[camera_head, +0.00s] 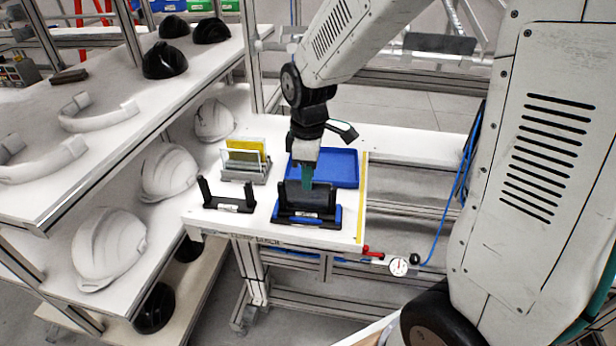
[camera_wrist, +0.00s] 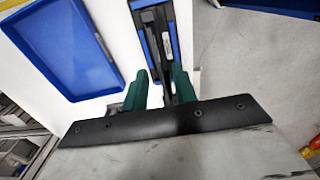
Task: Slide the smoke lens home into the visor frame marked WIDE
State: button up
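Two black visor frames stand on the white bench, one (camera_head: 228,204) at the left and one (camera_head: 308,217) on a blue base at the right. Their labels are too small to read, so I cannot tell which is marked WIDE. A dark smoke lens (camera_head: 302,198) stands upright between the posts of the right frame; whether it touches the bottom of the slot cannot be seen. My gripper (camera_head: 307,186) is directly over this lens, pointing down. In the wrist view its green fingers (camera_wrist: 162,80) are apart, with a visible gap on either side of the dark strip between them.
A grey rack (camera_head: 242,174) with a yellow and a clear lens stands behind the left frame. An empty blue tray (camera_head: 343,166) lies behind the right frame. White helmet shells (camera_head: 168,172) sit on shelves at the left. A pressure gauge (camera_head: 398,266) hangs at the bench front.

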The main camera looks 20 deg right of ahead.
notch_tip(320, 180, up, 6)
jog(key=shift+r, duration=0.2)
dwell(0.5)
jog(key=shift+s+m, duration=0.1)
jog(key=shift+m, duration=0.2)
jog(key=s+d+r+m, duration=0.1)
jog(key=s+r+m, duration=0.1)
jog(key=s, duration=0.5)
jog(key=s+d+r+m+t, duration=0.1)
jog(key=s+r+m, duration=0.1)
jog(key=s+m, duration=0.3)
jog(key=s+r+m, duration=0.2)
jog(key=s+m, duration=0.1)
jog(key=s, duration=0.6)
jog(key=shift+s+d+r+m, duration=0.35)
jog(key=shift+d+r+m, duration=0.05)
